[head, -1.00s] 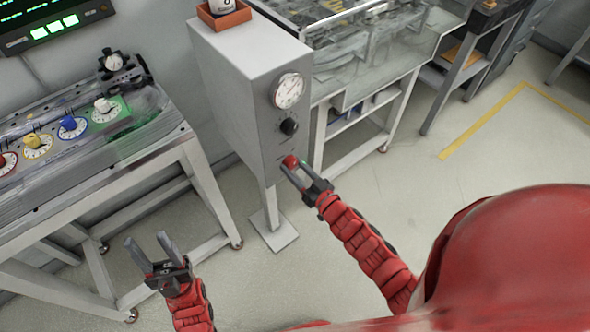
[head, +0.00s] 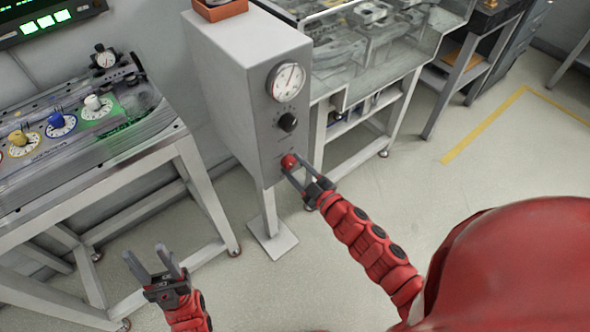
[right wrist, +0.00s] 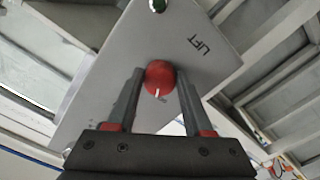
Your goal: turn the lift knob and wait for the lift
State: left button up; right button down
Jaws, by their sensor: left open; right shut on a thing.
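The red lift knob (head: 289,161) is low on the front of a grey cabinet (head: 258,120). My right gripper (head: 293,168) is shut on it. In the right wrist view the round red knob (right wrist: 160,75) sits between the two fingertips, its white mark pointing downward in the picture. The word LIFT is printed beside it. A black knob (head: 288,122) and a round white dial gauge (head: 286,82) are above it on the same face. My left gripper (head: 147,251) is open and empty, low at the left, above the floor. The lift itself cannot be made out.
A bench (head: 150,150) at the left carries yellow, blue and white knobs on dials. An orange tray (head: 222,11) sits on the cabinet's top. A clear-walled table (head: 385,70) stands behind. The floor (head: 400,180) at the right is clear, with a yellow line.

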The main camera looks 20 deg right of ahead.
jog(key=shift+r+n, duration=0.1)
jog(key=shift+n, duration=0.3)
jog(key=shift+c, duration=1.5)
grip_release()
jog(key=shift+s+d, duration=0.15)
jog(key=shift+s, duration=0.2)
jog(key=p+v, duration=0.1)
jog(key=v, duration=1.5)
jog(key=shift+s+p, duration=0.35)
jog(key=shift+p, duration=0.05)
jog(key=shift+w, duration=0.1)
